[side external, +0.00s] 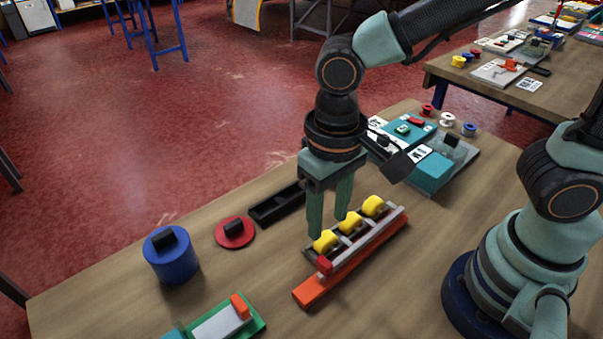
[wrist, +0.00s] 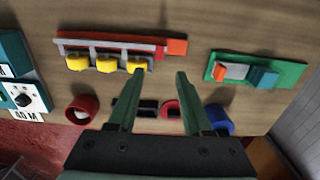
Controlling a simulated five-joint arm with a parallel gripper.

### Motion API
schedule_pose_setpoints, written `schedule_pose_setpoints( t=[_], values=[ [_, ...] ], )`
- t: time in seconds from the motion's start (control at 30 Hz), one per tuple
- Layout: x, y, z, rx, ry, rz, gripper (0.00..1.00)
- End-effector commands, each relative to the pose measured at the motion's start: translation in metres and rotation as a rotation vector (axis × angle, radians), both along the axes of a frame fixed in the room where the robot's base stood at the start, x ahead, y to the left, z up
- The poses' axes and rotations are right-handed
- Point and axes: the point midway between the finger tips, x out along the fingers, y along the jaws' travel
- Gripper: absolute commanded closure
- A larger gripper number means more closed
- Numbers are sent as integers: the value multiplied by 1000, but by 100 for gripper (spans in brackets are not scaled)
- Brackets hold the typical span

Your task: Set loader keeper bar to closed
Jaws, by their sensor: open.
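The loader (side external: 308,253) is a grey rack holding three yellow spools (side external: 350,222) in a row. A long grey bar (side external: 370,238) with a red block (side external: 324,265) at its near end runs along the rack, beside an orange-red strip (side external: 312,293); this looks like the keeper bar, but its open or closed position is unclear. In the wrist view the rack lies ahead, with yellow spools (wrist: 106,63) and the red block (wrist: 160,51). My gripper (side external: 328,228) is open and empty, fingers pointing down by the near end of the rack; it also shows in the wrist view (wrist: 160,73).
A blue cylinder (side external: 172,262), a red disc (side external: 240,240) and a black tray (side external: 275,206) stand left of the loader. A green plate (side external: 257,325) with an orange block lies at the front. Teal panels (side external: 432,172) and small spools stand behind. Bare wood (side external: 390,300) lies right of the loader.

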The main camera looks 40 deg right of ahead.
Motion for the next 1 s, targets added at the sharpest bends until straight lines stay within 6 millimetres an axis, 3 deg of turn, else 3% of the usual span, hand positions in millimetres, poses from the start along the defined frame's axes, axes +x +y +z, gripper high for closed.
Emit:
schedule_pose_setpoints(
  t=[0.3,0.5,0.7,1.0],
  values=[
    [-1,-2,-59,-4,6,0,50],
    [-1,-2,-88,-3,4,0,50],
    [0,-1,-103,-1,1,0,50],
    [0,-1,-107,1,-1,0,50]
  ],
)
